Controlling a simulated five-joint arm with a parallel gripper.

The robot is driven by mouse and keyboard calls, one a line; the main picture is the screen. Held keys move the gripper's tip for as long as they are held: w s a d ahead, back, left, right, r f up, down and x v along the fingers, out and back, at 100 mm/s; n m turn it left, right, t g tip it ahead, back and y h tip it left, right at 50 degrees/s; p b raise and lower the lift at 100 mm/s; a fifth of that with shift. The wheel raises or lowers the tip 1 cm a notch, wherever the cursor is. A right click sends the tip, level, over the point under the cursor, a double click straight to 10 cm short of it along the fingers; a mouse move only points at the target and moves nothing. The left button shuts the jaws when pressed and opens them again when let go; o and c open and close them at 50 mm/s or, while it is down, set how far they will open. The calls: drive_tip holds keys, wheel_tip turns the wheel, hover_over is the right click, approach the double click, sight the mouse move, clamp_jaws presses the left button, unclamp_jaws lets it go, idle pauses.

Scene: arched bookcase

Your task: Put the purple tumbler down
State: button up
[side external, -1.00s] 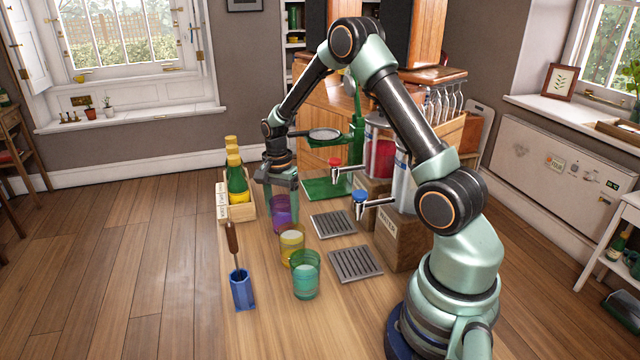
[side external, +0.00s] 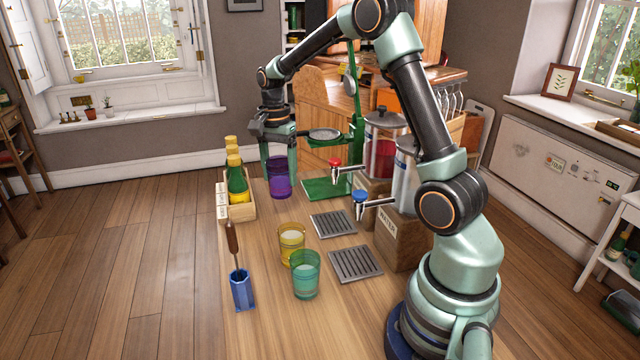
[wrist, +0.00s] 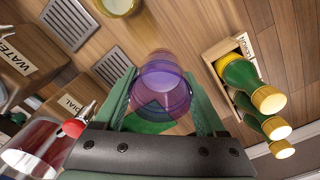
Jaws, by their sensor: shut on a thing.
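The purple tumbler (side external: 279,181) is see-through and upright at the far left part of the wooden counter. My gripper (side external: 279,165) points down and is shut on it, with one green finger on each side. In the wrist view the tumbler (wrist: 161,88) sits between the two fingers of my gripper (wrist: 163,97). I cannot tell whether its base touches the counter.
A wooden crate of green bottles (side external: 240,211) stands just left of the tumbler. A green tray (side external: 322,189) and dispensers with taps (side external: 384,150) are to the right. Yellow (side external: 291,246) and teal (side external: 306,276) tumblers and a blue holder (side external: 241,290) stand nearer, with bare wood between.

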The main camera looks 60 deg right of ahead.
wheel_tip(320, 180, up, 8)
drive_tip(key=s+a+f+n, duration=0.1)
drive_tip(key=s+a+n, duration=0.3)
drive_tip(key=a+n, duration=0.4)
drive_tip(key=s+a+f+n, duration=0.2)
drive_tip(key=s+a+n, duration=0.2)
drive_tip(key=a+n, duration=0.4)
drive_tip(key=shift+s+f+n, duration=0.25)
drive_tip(key=shift+s+n, duration=0.05)
drive_tip(key=shift+n, duration=0.4)
drive_tip(key=w+d+r+m, duration=0.2)
drive_tip(key=d+r+m, duration=0.15)
drive_tip(key=d, duration=1.25)
drive_tip(key=shift+n, duration=0.45)
drive_tip(key=f, duration=1.8)
drive_tip(key=shift+a+f, duration=0.2)
drive_tip(key=shift+f, duration=0.05)
